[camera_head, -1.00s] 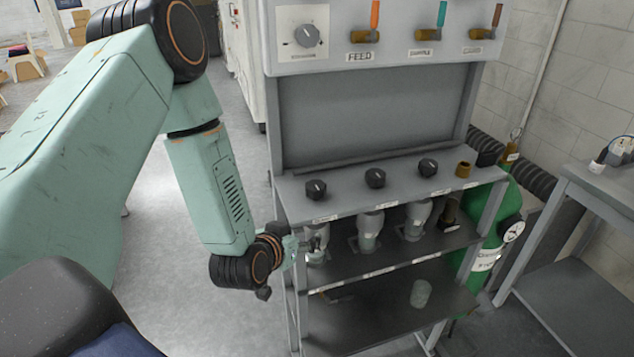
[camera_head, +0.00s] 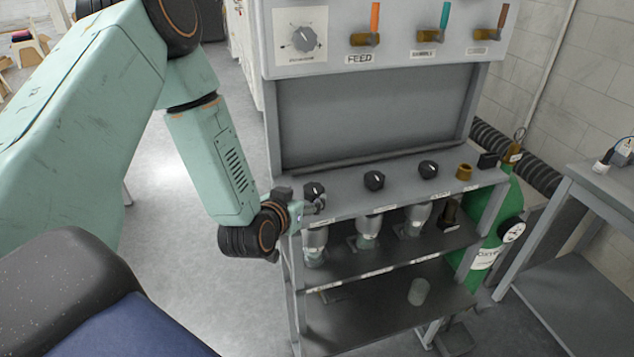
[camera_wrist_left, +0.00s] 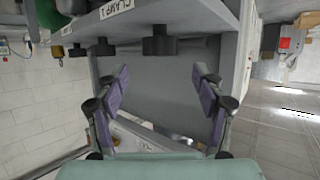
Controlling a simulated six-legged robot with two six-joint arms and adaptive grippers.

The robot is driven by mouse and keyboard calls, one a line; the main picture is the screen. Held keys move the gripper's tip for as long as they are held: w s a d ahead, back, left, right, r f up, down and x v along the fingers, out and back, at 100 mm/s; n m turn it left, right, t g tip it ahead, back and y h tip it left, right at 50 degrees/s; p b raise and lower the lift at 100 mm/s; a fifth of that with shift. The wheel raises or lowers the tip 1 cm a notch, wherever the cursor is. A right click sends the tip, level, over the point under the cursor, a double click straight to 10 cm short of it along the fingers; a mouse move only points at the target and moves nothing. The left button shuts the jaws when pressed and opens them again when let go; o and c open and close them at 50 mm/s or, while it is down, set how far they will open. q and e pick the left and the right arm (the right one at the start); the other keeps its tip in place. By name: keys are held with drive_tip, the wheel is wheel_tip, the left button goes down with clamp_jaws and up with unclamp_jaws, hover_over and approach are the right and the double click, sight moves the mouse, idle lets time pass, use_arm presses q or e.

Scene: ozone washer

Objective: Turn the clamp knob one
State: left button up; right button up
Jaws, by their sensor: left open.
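Clamp knob one (camera_head: 314,191) is the leftmost of three black knobs on the grey upper shelf of the washer stand. My left gripper (camera_head: 314,208) is at the shelf's front left corner, close to this knob and partly overlapping it in the head view. In the left wrist view, which is upside down, the knob (camera_wrist_left: 160,42) lies just beyond the open fingers of my left gripper (camera_wrist_left: 161,80), roughly centred between them and apart from them. The label "CLAMP 1" (camera_wrist_left: 117,8) shows on the shelf edge. My right gripper is not in view.
Two more black knobs (camera_head: 374,180) (camera_head: 428,170) and a brass fitting (camera_head: 464,172) stand to the right on the shelf. Glass vessels (camera_head: 367,230) sit below it. A panel with valves (camera_head: 365,39) is above. A green cylinder (camera_head: 497,225) stands at right.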

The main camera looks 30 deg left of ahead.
sight(312, 189)
use_arm(q)
drive_tip(key=shift+w, duration=0.45)
drive_tip(key=x, duration=0.5)
drive_tip(key=shift+w+a+f, duration=0.2)
drive_tip(key=shift+a+f, duration=0.05)
drive_tip(key=shift+f, duration=0.05)
drive_tip(key=shift+w+d+f, duration=0.1)
drive_tip(key=shift+w+f, duration=0.05)
drive_tip(key=shift+w, duration=0.35)
drive_tip(key=shift+s, duration=0.1)
drive_tip(key=shift+s, duration=0.1)
drive_tip(key=shift+c, duration=0.2)
drive_tip(key=c, duration=0.3)
drive_tip(key=shift+w, duration=0.25)
drive_tip(key=c, duration=0.8)
drive_tip(key=shift+c, duration=0.2)
